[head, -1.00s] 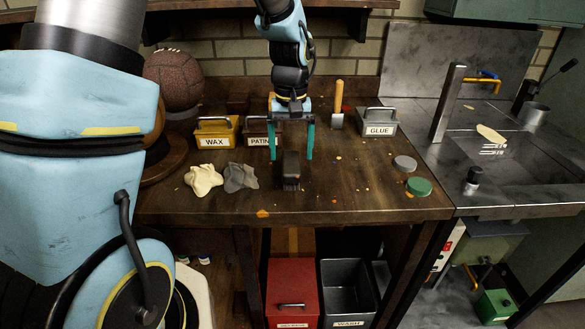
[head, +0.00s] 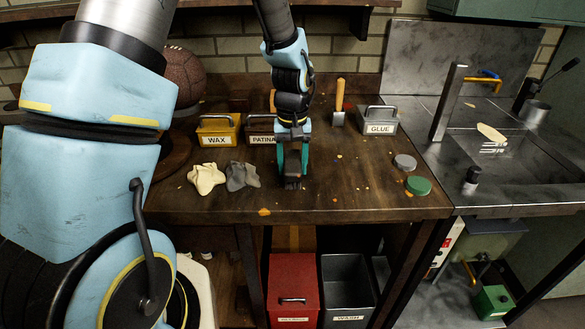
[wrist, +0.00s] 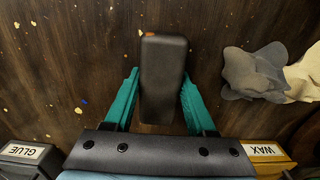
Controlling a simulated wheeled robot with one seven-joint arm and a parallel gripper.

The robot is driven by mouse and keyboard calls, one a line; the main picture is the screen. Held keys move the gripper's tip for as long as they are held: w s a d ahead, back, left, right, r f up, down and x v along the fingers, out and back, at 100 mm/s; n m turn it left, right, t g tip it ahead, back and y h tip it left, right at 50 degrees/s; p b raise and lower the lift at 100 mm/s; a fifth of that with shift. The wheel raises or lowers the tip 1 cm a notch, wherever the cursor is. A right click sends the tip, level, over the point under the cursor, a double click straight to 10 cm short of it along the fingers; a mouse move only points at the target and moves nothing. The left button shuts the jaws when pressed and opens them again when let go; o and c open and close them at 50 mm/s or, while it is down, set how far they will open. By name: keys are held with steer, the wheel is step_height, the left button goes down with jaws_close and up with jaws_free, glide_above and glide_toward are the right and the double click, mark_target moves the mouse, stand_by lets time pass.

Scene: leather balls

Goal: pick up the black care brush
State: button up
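The black care brush (head: 292,171) stands on the dark wooden bench, in front of the metal boxes. In the wrist view its dark, smooth back (wrist: 164,75) lies between my two teal fingers. My gripper (head: 292,160) has come down over it, one finger on each side.
Cream (head: 206,178) and grey (head: 242,176) cloths lie just left of the brush. WAX (head: 217,124), PATINA (head: 262,124) and GLUE (head: 380,114) boxes stand behind. Grey (head: 404,162) and green (head: 418,186) lids lie right. The bench between is clear except for specks.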

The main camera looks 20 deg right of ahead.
mark_target(293, 161)
jaws_close()
stand_by(0.3)
step_height(293, 161, up, 10)
steer(key=shift+b, duration=1.05)
jaws_free()
steer(key=c, duration=0.7)
steer(key=shift+o, duration=0.2)
steer(key=shift+s, duration=0.1)
